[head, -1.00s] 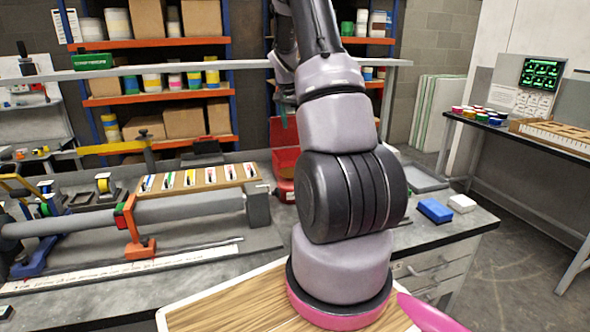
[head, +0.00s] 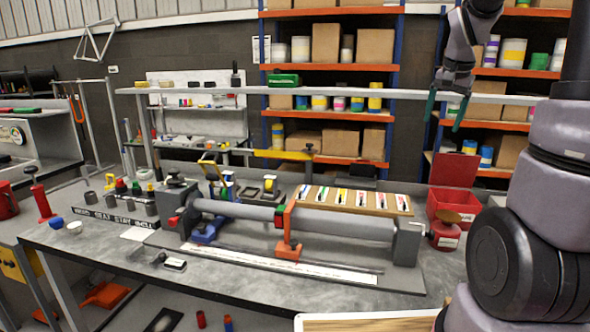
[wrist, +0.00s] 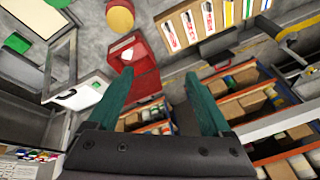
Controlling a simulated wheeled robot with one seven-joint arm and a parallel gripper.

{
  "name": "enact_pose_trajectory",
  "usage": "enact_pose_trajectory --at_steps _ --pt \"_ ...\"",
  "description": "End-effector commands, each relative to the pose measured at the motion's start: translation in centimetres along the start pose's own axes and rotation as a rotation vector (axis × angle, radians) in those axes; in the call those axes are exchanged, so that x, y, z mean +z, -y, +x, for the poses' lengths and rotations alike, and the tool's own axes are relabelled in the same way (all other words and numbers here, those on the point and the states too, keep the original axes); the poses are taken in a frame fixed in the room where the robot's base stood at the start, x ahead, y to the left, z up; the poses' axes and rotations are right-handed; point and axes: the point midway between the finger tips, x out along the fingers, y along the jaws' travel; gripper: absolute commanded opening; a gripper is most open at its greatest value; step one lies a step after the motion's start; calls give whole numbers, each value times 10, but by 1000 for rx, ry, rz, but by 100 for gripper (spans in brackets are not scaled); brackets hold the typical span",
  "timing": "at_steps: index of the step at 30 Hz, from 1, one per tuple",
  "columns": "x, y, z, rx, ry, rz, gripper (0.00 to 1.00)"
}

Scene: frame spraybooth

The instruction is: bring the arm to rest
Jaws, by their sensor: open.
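My gripper (head: 447,108) hangs from my raised arm at the upper right of the head view, in front of the shelving. Its two green fingers point down and stand apart with nothing between them. In the wrist view my gripper (wrist: 155,100) also shows both green fingers spread and empty, with the red bin beyond them. My gripper is well above the bench and appears to touch nothing.
A grey bench (head: 105,235) carries a long grey tube fixture (head: 345,224), a wooden board with markers (head: 350,198) and an open red bin (head: 453,190). A raised grey rail (head: 200,90) crosses behind. Orange shelves (head: 335,154) stand at the back.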

Motion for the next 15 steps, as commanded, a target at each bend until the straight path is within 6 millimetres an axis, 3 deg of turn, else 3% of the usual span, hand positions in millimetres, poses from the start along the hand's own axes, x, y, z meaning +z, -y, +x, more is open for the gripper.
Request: enact_pose_trajectory --at_steps 1,6,15 --pt "17 2 -19 -31 -6 -27 83" --pt "73 2 -64 -121 -19 -120 83" --pt "170 -16 -117 -266 -51 -288 83"
